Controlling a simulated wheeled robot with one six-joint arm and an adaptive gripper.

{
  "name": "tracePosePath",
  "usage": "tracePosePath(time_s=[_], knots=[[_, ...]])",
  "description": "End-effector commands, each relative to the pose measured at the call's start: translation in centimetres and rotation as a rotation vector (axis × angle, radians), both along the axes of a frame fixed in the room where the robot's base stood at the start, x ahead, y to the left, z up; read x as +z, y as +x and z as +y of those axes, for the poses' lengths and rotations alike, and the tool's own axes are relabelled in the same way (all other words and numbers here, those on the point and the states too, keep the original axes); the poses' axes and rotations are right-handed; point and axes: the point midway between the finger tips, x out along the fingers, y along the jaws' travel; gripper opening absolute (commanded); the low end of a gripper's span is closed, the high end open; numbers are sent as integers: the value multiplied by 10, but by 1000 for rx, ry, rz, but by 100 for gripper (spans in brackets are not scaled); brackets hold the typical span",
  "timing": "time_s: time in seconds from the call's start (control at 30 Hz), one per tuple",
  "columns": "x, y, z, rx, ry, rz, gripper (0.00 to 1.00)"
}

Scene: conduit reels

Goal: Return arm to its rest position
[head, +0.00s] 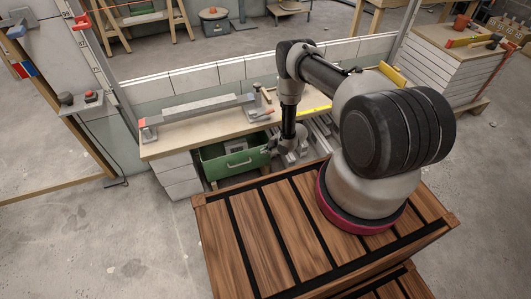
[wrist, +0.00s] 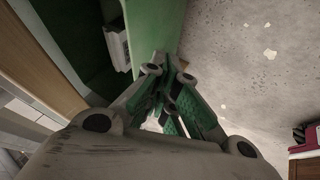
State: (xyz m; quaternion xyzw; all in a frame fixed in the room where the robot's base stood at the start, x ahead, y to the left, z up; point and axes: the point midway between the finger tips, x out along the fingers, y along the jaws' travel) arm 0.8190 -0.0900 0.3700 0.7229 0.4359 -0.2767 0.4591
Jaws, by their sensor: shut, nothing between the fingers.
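My arm reaches from its round base on the slatted wooden top (head: 285,215) over to the workbench. My gripper (head: 268,149) points toward the right end of a green drawer (head: 237,167), which stands pulled out under the bench. In the wrist view my gripper's fingertips (wrist: 172,75) are together with nothing between them. They are close beside the drawer's green front panel (wrist: 152,30); I cannot tell whether they touch it. A pale item (wrist: 114,38) lies inside the drawer. Part of the drawer's right end is hidden by my gripper in the head view.
The workbench (head: 185,136) carries a long metal bar (head: 195,110) and small tools. A low block wall (head: 195,78) stands behind it. A wooden frame stands at left, and a stack of boards (head: 440,68) at right. Concrete floor is clear at front left.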

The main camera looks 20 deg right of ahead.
Motion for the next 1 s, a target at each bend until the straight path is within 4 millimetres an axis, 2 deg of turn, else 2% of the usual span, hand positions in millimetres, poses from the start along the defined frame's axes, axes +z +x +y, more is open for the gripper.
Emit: tracePosePath(time_s=[0.4, 0.53, 0.83, 0.93, 1.0], knots=[[50, -29, -24, -2, 0, 1, 0], [59, -34, -28, -1, 0, 0, 0], [59, -38, -29, -27, 12, 21, 0], [47, -56, -40, -101, -2, 139, 0], [36, -81, -49, -170, -24, 251, 0]])
